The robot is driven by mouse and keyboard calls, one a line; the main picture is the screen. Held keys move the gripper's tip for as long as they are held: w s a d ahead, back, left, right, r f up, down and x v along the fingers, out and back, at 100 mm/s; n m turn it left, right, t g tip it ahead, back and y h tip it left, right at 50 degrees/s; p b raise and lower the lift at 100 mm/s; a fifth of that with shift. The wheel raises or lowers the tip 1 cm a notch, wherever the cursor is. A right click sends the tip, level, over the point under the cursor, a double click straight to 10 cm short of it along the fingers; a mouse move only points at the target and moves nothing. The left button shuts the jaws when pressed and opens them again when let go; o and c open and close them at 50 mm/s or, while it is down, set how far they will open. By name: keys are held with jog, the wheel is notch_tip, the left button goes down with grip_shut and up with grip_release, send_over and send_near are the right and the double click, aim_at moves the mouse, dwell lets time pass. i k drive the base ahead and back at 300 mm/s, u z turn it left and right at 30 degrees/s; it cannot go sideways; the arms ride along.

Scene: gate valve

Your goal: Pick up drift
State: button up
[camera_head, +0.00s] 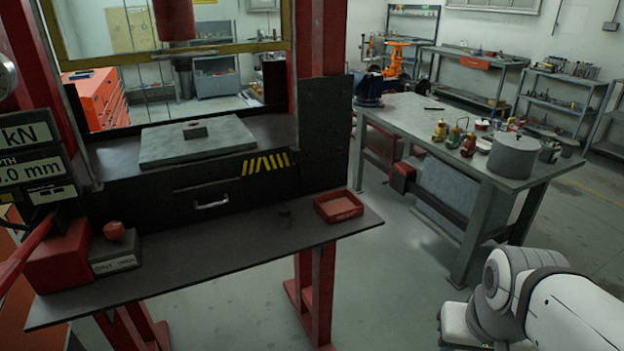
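My gripper is not in view; only white links of my arm show at the lower right, well away from the shelf.
A small dark block (194,130) lies on the press's grey plate (160,146), under the red ram (174,20). A red control box (72,256) sits at the shelf's left. A workbench (408,109) with bottles and a pot (513,156) stands right. Open floor lies between.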

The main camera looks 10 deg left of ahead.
aim_at(285, 211)
jog(key=u, duration=0.6)
jog(key=i, duration=1)
jog(key=u, duration=0.65)
jog(key=k, duration=0.85)
jog(key=u, duration=0.15)
jog(key=i, duration=0.85)
jog(key=z, duration=0.1)
